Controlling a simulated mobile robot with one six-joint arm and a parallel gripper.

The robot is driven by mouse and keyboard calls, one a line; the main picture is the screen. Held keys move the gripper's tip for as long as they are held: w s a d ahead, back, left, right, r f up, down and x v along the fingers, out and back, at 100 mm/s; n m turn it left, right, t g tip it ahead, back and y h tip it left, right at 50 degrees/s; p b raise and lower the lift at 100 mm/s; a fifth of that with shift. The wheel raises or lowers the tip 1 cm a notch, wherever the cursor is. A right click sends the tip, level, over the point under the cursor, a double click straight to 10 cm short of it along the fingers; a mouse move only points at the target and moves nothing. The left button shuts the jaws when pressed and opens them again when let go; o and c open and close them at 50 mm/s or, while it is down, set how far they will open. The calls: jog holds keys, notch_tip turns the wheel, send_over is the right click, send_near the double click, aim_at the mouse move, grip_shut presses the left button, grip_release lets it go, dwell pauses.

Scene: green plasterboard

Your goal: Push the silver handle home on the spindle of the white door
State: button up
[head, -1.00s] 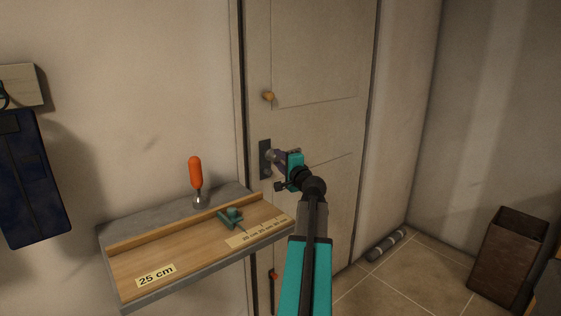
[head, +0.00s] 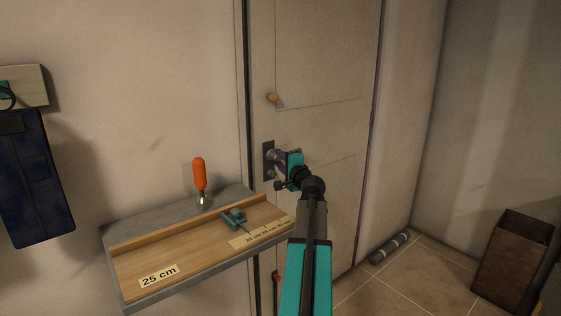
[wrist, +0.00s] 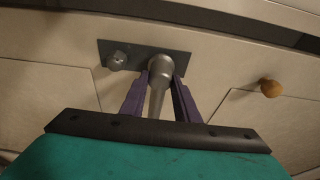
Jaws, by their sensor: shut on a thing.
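The white door (head: 315,60) stands closed in the head view, with a dark plate (head: 268,147) on its left side. The silver handle (wrist: 158,82) is at this plate in the wrist view, its round end over the plate (wrist: 183,63) and its grip pointing down the picture between my fingers. My gripper (wrist: 161,88) is shut on the handle, one purple finger on each side. In the head view my gripper (head: 282,158) is right in front of the plate and hides most of the handle. The spindle is hidden, and I cannot tell whether a gap remains behind the handle.
A round cylinder (wrist: 117,61) sits on the plate beside the handle. A wooden knob (head: 272,98) is higher on the door. A shelf (head: 150,258) with an orange-handled tool (head: 199,174) and a green tool (head: 234,219) stands left of my arm. A bin (head: 510,262) is at right.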

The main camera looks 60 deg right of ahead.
jog(key=shift+w+d, duration=0.2)
jog(key=shift+w, duration=0.35)
jog(key=o, duration=1.2)
jog(key=shift+s+a, duration=0.15)
jog(key=shift+s, duration=0.05)
jog(key=v, duration=1.3)
jog(key=shift+s+a, duration=0.1)
jog(key=shift+s, duration=0.15)
jog(key=shift+s, duration=0.1)
